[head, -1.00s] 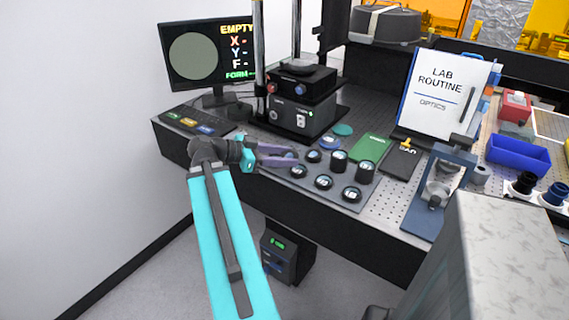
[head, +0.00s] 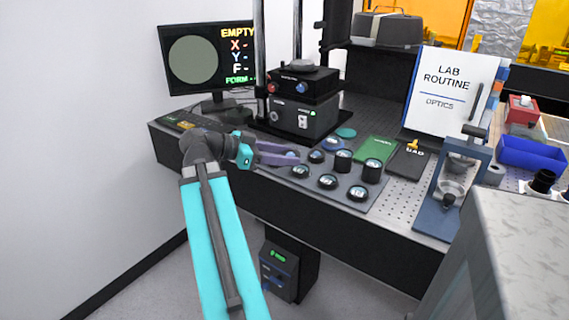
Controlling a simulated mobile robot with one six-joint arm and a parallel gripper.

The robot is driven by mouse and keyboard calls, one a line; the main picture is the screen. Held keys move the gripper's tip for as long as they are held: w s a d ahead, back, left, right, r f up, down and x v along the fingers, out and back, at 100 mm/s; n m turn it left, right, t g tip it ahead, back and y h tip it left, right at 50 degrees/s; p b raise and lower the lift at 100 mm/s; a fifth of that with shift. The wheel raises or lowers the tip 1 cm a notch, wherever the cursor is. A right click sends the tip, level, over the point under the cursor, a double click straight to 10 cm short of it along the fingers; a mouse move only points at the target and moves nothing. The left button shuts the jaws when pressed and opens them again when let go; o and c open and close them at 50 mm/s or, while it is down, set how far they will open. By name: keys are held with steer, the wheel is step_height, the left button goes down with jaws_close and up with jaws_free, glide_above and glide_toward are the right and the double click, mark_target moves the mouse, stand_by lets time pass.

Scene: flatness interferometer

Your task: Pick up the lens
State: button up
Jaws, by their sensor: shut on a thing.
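Several round lenses in dark mounts stand on a dark tray (head: 340,197) on the bench. A front-left lens (head: 300,171), a back-left lens (head: 317,156) and a taller lens (head: 372,171) show clearly. My gripper (head: 291,158) reaches in from the left at the tray's left end, its purple fingers closed on a small round lens (head: 291,155). The fingers hide most of that lens. I cannot tell whether it is clear of the tray.
A monitor (head: 207,60) reading EMPTY and a black instrument (head: 303,116) stand behind. Green (head: 375,150) and black (head: 408,161) pads lie right of the tray. A blue press-like stand (head: 455,178), a LAB ROUTINE board (head: 450,90) and a blue bin (head: 530,153) are farther right.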

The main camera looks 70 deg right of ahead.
steer(key=shift+s+a+f+b, duration=0.25)
steer(key=shift+a+b, duration=0.2)
steer(key=shift+b, duration=1.5)
steer(key=shift+s+a+r+b, duration=0.2)
steer(key=shift+a+b, duration=0.1)
steer(key=shift+b, duration=0.55)
steer(key=shift+w, duration=0.15)
